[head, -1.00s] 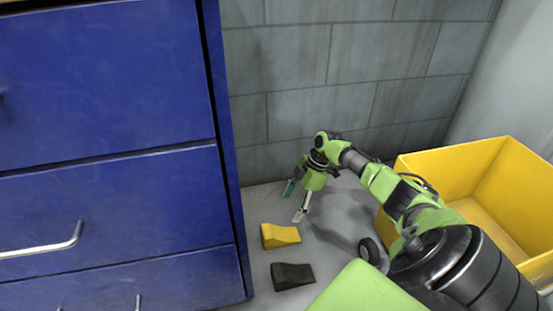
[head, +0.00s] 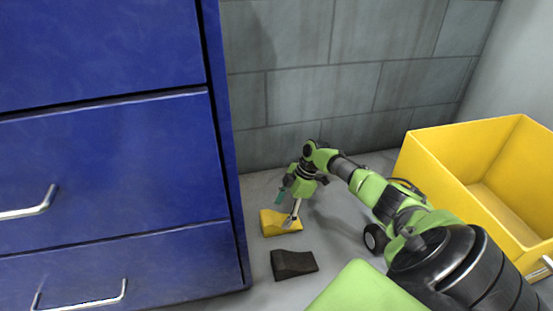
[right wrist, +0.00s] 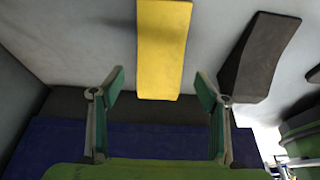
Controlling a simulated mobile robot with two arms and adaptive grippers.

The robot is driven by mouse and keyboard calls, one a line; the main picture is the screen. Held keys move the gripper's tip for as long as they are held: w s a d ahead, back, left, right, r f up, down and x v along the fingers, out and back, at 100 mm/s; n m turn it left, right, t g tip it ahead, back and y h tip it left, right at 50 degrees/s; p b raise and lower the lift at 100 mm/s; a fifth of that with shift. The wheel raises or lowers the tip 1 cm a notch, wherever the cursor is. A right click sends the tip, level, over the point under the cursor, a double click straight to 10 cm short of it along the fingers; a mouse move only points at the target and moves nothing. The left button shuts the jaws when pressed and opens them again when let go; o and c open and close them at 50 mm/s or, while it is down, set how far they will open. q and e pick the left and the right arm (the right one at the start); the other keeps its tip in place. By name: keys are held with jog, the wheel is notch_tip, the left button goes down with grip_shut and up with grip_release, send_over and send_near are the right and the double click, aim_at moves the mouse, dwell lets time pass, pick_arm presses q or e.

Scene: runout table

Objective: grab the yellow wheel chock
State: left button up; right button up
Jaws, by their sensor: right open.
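The yellow wheel chock (head: 275,224) lies on the grey floor beside the blue drawer cabinet in the head view. One finger of my right gripper (head: 286,208) covers part of it there. In the right wrist view the yellow chock (right wrist: 164,50) lies ahead, between the lines of the two spread fingers of my right gripper (right wrist: 162,88). The gripper is open and empty; I cannot tell whether a finger touches the chock. My left gripper is not in view.
A black wheel chock (head: 294,264) lies close to the yellow one; it also shows in the right wrist view (right wrist: 258,58). The blue drawer cabinet (head: 110,180) stands at the left. A yellow bin (head: 430,165) stands at the right. A grey block wall (head: 350,70) closes the back.

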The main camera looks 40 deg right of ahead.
aim_at(278, 218)
jog(key=shift+b+x, duration=2.35)
jog(key=shift+w+a+f, duration=0.15)
jog(key=shift+a+f, duration=0.05)
jog(key=shift+a, duration=0.05)
jog(key=shift+r, duration=0.1)
jog(key=c, duration=1.3)
